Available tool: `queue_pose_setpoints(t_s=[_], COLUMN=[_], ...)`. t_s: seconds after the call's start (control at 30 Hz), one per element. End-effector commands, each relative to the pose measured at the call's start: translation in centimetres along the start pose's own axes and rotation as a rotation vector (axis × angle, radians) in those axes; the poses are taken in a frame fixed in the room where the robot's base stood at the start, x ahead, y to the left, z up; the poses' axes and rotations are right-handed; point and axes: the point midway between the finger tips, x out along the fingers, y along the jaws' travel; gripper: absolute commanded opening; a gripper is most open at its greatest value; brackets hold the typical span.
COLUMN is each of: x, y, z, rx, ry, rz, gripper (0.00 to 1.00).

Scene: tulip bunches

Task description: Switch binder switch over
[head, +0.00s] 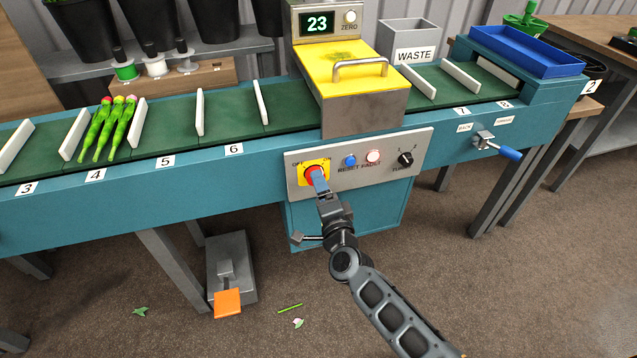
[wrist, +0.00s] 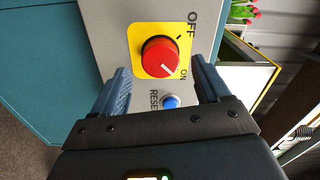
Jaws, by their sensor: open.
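A red rotary knob (head: 314,174) sits on a yellow plate marked OFF and ON on the binder's grey panel (head: 440,140). The red knob (wrist: 160,57) is clear in the wrist view, with a small pale mark towards ON. A black selector knob (head: 405,159), marked 1 and 2, is at the panel's right. My gripper (head: 319,182) is in front of the red knob and partly hides it. In the wrist view my gripper (wrist: 161,78) is open and empty, its blue fingers either side of the plate's lower part. I cannot tell whether they touch the panel.
A blue reset button (head: 350,160) and a pale fault lamp (head: 372,156) sit between the knobs. The yellow binder cover (head: 345,75) is above. Tulips (head: 108,128) lie on the green conveyor at left. An orange foot pedal (head: 227,302) is on the floor.

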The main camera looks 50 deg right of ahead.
Motion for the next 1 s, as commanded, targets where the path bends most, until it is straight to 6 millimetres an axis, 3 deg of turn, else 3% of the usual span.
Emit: queue_pose_setpoints(t_s=[0.1,0.3,1.0], x=[-2.2,-4.4,-4.9], y=[0.0,0.1,0.0], z=[0.0,0.0,0.0], rx=[0.0,0.0,-0.002], ry=[-0.002,0.0,-0.001], rz=[0.002,0.001,0.0], gripper=[0.76,0.76,0.76])
